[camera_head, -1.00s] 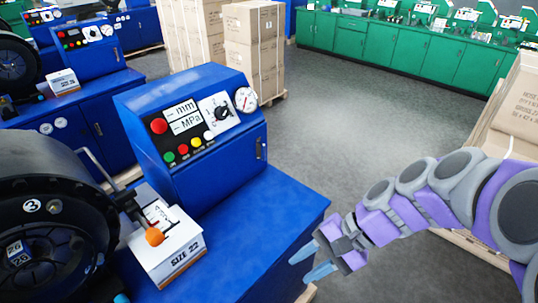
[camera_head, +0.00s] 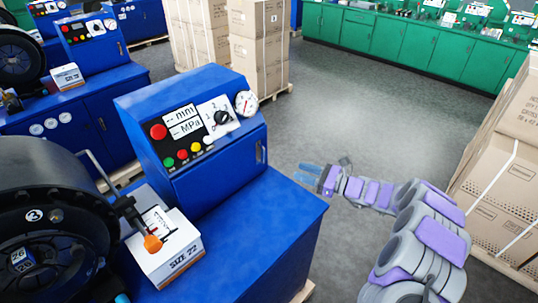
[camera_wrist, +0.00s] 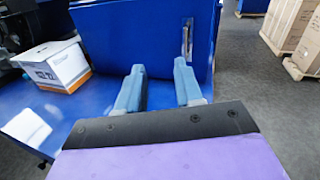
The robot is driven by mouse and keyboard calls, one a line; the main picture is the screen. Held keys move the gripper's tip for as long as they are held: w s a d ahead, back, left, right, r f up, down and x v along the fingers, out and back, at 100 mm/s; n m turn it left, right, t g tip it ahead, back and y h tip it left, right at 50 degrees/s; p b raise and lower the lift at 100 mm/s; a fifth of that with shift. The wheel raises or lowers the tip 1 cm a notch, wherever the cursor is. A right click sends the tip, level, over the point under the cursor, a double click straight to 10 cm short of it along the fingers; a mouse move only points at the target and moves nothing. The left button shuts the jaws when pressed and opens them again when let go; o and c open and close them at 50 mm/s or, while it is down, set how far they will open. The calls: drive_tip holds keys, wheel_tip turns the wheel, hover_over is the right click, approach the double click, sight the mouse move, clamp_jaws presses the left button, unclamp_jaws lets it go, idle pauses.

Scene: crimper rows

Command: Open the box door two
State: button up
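The blue control box (camera_head: 205,140) stands on a blue bench, with buttons, a dial and a gauge on its sloped face. Its blue door (camera_head: 222,172) is closed and carries a small upright handle (camera_head: 260,151) near the right edge. The door (camera_wrist: 140,35) and its metal handle (camera_wrist: 186,38) also show in the wrist view. My gripper (camera_head: 308,174) is to the right of the box, apart from the handle. In the wrist view its two blue fingers (camera_wrist: 161,85) are spread with nothing between them, pointing at the door's lower part. The handle is ahead of the right finger.
A white SIZE 22 box (camera_head: 163,250) sits on the bench (camera_head: 250,235) left of the door, beside a black crimper wheel (camera_head: 45,215). Stacked cartons (camera_head: 510,150) stand at the right. Grey floor (camera_head: 350,100) is open behind my arm.

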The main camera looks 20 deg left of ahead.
drive_tip(key=w+d+f+m+t, duration=0.1)
drive_tip(key=w+f+m+t, duration=0.1)
drive_tip(key=w+f, duration=0.15)
drive_tip(key=w+a+b, duration=0.2)
drive_tip(key=w+a, duration=0.1)
drive_tip(key=a, duration=1.3)
drive_tip(key=shift+a+b, duration=0.3)
drive_tip(key=shift+a, duration=0.05)
drive_tip(key=shift+w+f, duration=0.1)
clamp_jaws()
idle(0.6)
